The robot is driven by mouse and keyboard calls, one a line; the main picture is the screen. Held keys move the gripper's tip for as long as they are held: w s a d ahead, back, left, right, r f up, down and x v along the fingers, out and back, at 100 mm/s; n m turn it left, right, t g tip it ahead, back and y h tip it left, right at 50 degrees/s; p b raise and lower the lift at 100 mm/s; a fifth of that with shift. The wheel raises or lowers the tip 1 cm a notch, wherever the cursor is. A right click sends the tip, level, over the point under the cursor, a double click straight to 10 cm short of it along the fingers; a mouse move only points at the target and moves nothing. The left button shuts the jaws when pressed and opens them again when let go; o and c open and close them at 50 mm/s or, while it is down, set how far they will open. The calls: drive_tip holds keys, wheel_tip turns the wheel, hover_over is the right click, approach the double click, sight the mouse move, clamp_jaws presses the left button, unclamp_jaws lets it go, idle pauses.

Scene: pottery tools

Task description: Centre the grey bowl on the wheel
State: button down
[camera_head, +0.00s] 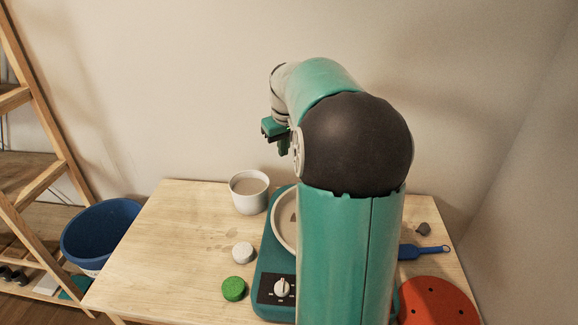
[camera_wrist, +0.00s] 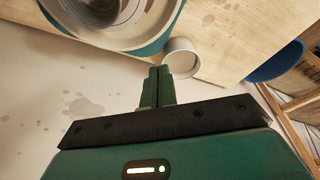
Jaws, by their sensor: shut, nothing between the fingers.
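The wheel has a teal base (camera_head: 268,262) and a pale round pan (camera_head: 281,218); my arm hides much of it in the head view. In the wrist view the wheel's pan (camera_wrist: 150,38) is cut off at the upper left. The grey bowl (camera_wrist: 95,12) sits on the wheel there, only partly in frame, so I cannot tell how well it is centred. My gripper (camera_head: 283,149) is raised above the back of the table, apart from the bowl. In the wrist view its fingers (camera_wrist: 160,72) are together and empty.
A white cup of liquid (camera_head: 250,192) stands left of the wheel. A white round piece (camera_head: 242,252) and a green one (camera_head: 233,289) lie nearby. At right are a blue tool (camera_head: 425,252), a grey lump (camera_head: 423,229) and a red disc (camera_head: 437,304). A blue bucket (camera_head: 97,232) stands left.

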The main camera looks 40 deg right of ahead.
drive_tip(key=d+f+m+g+y, duration=0.15)
drive_tip(key=d+f+m, duration=0.3)
drive_tip(key=d, duration=0.95)
drive_tip(key=shift+n+g, duration=0.35)
drive_tip(key=s+f, duration=0.1)
drive_tip(key=f, duration=0.2)
drive_tip(key=s+f, duration=0.1)
drive_tip(key=f, duration=0.3)
drive_tip(key=s+f, duration=0.1)
drive_tip(key=f, duration=0.2)
drive_tip(key=shift+s+a+f, duration=0.25)
drive_tip(key=shift+a, duration=0.15)
drive_tip(key=shift+s+a, duration=0.4)
drive_tip(key=shift+s, duration=0.1)
drive_tip(key=shift+f, duration=0.15)
drive_tip(key=shift+s+a, duration=0.6)
drive_tip(key=shift+s, duration=0.3)
drive_tip(key=shift+w, duration=0.1)
